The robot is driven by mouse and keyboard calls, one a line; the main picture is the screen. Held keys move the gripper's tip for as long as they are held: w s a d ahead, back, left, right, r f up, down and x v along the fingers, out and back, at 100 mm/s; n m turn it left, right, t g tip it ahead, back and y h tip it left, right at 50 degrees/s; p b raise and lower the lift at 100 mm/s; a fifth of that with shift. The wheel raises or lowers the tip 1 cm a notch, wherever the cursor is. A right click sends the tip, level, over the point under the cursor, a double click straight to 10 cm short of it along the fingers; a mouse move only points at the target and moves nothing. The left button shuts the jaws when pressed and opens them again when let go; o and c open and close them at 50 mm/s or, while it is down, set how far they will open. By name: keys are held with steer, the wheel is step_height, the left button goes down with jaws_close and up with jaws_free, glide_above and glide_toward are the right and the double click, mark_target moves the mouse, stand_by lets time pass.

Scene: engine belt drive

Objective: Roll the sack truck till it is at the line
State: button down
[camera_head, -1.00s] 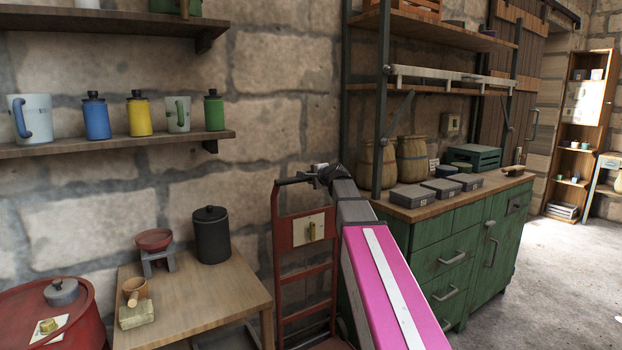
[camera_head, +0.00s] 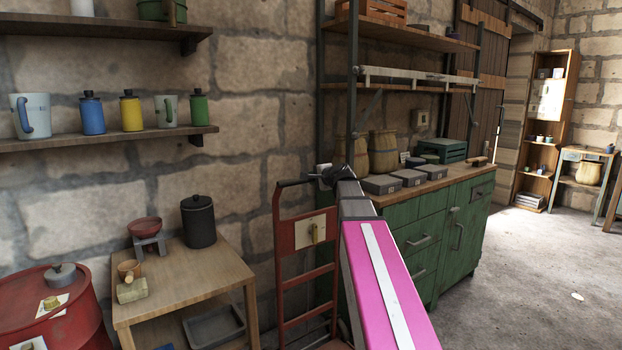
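The red sack truck (camera_head: 306,262) stands upright between the small wooden table and the green cabinet, close to the stone wall. A pale plate with a yellowish piece sits on its frame. My gripper (camera_head: 328,177) is at the sack truck's dark top handle, at the end of my pink and grey arm. The gripper is small and dark here, and I cannot see whether its fingers are closed around the handle. My arm hides the right side of the truck. No line on the floor shows in this view.
A wooden table (camera_head: 190,283) stands left of the truck, with a red drum (camera_head: 85,318) beside it. The green cabinet (camera_head: 408,240) with grey boxes stands to the right. Open concrete floor (camera_head: 530,270) lies at the right, with a small white spot on it.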

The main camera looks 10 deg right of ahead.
steer(key=shift+s+d, duration=0.15)
steer(key=shift+s, duration=0.25)
steer(key=c, duration=0.9)
jaws_free()
steer(key=shift+o, duration=0.2)
steer(key=v, duration=1)
steer(key=shift+s+d, duration=0.2)
steer(key=shift+s, duration=0.1)
steer(key=shift+r, duration=0.15)
